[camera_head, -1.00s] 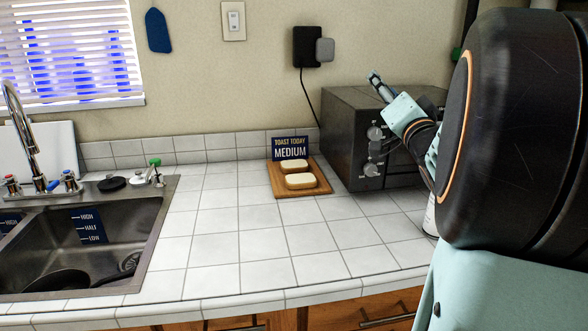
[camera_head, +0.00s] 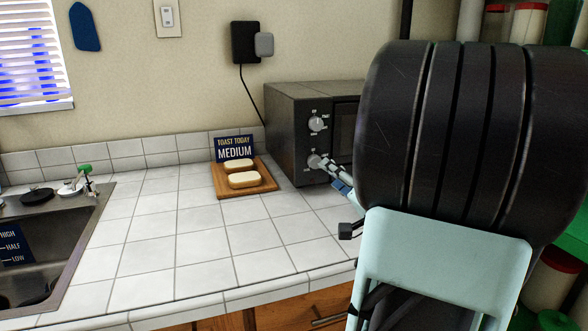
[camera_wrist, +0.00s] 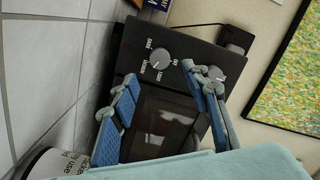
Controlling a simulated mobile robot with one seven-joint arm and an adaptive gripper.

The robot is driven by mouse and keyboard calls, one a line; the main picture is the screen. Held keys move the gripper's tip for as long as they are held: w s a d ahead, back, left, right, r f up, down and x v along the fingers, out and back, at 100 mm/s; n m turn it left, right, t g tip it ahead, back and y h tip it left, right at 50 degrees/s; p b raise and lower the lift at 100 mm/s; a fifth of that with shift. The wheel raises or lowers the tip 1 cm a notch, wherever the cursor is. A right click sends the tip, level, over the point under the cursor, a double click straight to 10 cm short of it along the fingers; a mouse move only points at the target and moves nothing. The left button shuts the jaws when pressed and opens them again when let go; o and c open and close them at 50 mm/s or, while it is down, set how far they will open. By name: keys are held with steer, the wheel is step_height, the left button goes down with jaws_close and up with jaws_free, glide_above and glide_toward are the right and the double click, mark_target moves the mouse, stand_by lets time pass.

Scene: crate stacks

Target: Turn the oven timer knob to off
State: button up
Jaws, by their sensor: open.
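A dark toaster oven (camera_head: 290,130) stands on the counter with two knobs on its front panel. The upper knob (camera_head: 317,124) is clear in the head view; the lower knob (camera_head: 315,161) is close to my gripper's finger. In the wrist view, turned sideways, the knob (camera_wrist: 160,57) ringed by small words lies between my fingertips, and the other knob (camera_wrist: 215,73) is by the right finger. Which one is the timer, and where each points, I cannot tell. My gripper (camera_wrist: 160,74) is open and empty in front of the panel. My arm hides much of the oven door in the head view.
A wooden board (camera_head: 262,186) with two bread slices and a "Toast today medium" sign (camera_head: 235,149) sit left of the oven. A white labelled container (camera_wrist: 45,163) is low in the wrist view. The sink (camera_head: 45,245) is at far left; tiles between are clear.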

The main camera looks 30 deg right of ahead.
mark_target(317, 163)
steer(key=w, duration=0.5)
steer(key=w+d+b, duration=0.1)
steer(key=w, duration=0.1)
steer(key=shift+w, duration=0.15)
jaws_close()
